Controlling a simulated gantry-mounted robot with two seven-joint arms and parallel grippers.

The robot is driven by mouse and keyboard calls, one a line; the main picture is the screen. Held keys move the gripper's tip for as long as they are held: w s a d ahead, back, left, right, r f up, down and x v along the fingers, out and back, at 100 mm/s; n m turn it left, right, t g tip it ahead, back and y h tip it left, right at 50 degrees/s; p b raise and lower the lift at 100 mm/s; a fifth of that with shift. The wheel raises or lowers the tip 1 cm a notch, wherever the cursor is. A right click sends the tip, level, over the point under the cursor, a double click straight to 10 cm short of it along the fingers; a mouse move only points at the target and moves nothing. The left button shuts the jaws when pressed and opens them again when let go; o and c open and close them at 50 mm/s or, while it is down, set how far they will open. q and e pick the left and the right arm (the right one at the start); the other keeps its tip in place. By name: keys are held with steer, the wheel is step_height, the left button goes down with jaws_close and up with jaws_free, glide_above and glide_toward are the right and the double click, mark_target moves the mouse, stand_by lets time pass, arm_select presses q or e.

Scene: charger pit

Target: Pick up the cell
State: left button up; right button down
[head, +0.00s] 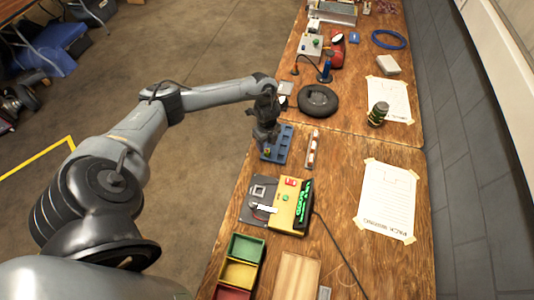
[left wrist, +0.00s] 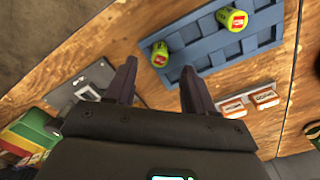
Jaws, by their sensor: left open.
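Two yellow-green cells with red labels stand in a blue slotted tray (left wrist: 262,38). In the left wrist view, the nearer cell (left wrist: 160,54) is at the tray's end and the other cell (left wrist: 232,19) is farther along. My left gripper (left wrist: 158,68) is open and empty, its fingertips on either side of the nearer cell in the picture. I cannot tell how far above it they are. In the head view, my left gripper (head: 267,140) is over the near-left part of the blue tray (head: 283,147) and partly hides it. My right gripper is not in view.
A narrow rack (head: 312,150) is just right of the tray. A black coil (head: 318,100) and a dark green canister (head: 378,113) lie beyond.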

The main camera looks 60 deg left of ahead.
mark_target(267, 150)
arm_select(q)
step_height(267, 150, down, 4)
steer(key=shift+f+b, duration=0.1)
steer(key=shift+b, duration=0.2)
jaws_close()
